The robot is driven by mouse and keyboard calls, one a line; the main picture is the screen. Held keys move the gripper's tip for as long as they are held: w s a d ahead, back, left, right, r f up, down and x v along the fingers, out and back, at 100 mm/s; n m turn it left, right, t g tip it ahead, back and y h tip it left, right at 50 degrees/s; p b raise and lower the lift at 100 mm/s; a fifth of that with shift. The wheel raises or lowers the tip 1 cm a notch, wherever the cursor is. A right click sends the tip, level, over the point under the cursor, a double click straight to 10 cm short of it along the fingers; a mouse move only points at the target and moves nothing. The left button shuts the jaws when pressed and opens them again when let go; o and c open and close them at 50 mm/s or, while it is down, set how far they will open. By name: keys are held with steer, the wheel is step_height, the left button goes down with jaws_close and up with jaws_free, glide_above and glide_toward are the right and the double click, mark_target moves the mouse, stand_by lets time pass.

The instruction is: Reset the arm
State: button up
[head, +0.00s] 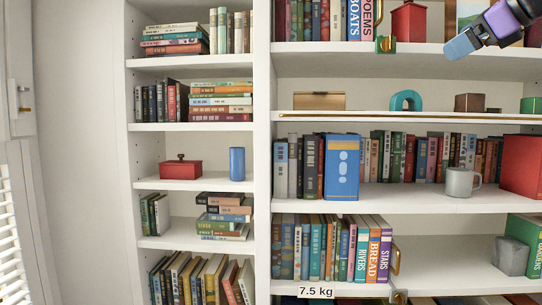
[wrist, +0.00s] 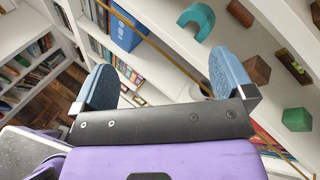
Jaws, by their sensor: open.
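My gripper (head: 464,44) is at the upper right of the head view, in front of the upper shelves. Its purple body comes in from the top right corner and a blue-grey finger points down to the left. In the wrist view my gripper (wrist: 162,82) shows two blue-grey fingers wide apart with nothing between them. The fingers look clear of the shelf boards, though the exact distance cannot be told.
A tall white bookcase (head: 262,150) fills the scene. Its shelves hold a blue book (head: 342,168), a grey mug (head: 462,182), a teal arch (head: 406,101), a red canister (head: 408,22) and a grey block (head: 510,256). A brass rail (head: 380,116) runs along one shelf.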

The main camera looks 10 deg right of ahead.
steer(key=s+a+f+n+g+h, duration=0.1)
steer(key=s+a+f+n+g, duration=0.1)
steer(key=s+a+f+n, duration=0.3)
steer(key=s+a+f+n+g+h, duration=0.1)
steer(key=s+a+f+n+g, duration=0.2)
steer(key=f+n, duration=0.9)
steer(key=s+a+f+n+g+h, duration=0.1)
steer(key=s+a+f+n+g, duration=0.2)
steer(key=f, duration=1.6)
steer(key=s+a+n, duration=0.4)
steer(key=a+n, duration=0.2)
steer(key=a, duration=0.1)
steer(key=shift+s, duration=0.3)
